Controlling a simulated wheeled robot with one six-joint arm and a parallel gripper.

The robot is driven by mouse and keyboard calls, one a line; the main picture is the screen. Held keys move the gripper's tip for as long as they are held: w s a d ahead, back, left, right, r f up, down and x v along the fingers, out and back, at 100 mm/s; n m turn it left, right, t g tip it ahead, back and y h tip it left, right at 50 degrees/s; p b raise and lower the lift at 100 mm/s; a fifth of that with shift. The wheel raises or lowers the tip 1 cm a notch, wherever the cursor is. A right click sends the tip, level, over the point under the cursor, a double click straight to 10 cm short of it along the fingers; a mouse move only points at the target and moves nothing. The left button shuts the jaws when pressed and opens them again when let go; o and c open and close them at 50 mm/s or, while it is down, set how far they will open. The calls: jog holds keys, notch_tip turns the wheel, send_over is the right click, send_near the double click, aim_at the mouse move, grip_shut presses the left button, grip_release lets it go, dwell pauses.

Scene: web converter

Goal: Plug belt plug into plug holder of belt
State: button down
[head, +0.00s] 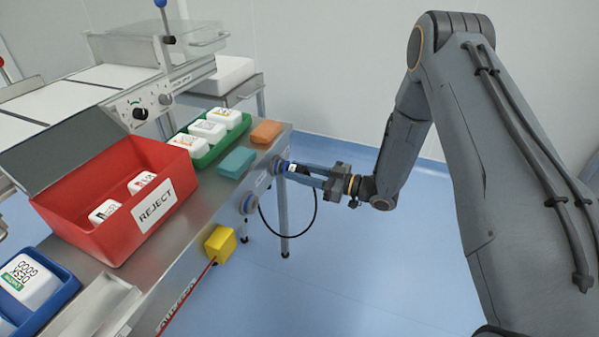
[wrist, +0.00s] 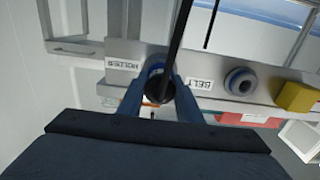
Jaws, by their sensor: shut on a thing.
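My gripper (head: 292,172) is at the side of the steel table, its blue fingers shut on the belt plug (wrist: 160,92). The plug is dark, largely covered by the fingers, and its black cable (head: 314,214) hangs in a loop. It points at the far round blue-grey socket (head: 277,165), at or very close to its face; I cannot tell how deeply it sits. A second, empty socket (head: 249,204) is nearer, and also shows in the wrist view (wrist: 240,82). A BELT label (wrist: 201,84) lies between the two; another label (wrist: 122,65) is at left.
A yellow box (head: 220,244) sticks out from the table side near the empty socket. On the table are a red REJECT bin (head: 125,225), a green tray (head: 205,158) and teal (head: 237,163) and orange (head: 266,132) blocks. Open blue floor (head: 350,270) lies to the right.

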jog(key=shift+w+a, duration=0.2)
jog(key=shift+a, duration=0.25)
jog(key=c, duration=1.2)
grip_release()
jog(key=v, duration=0.8)
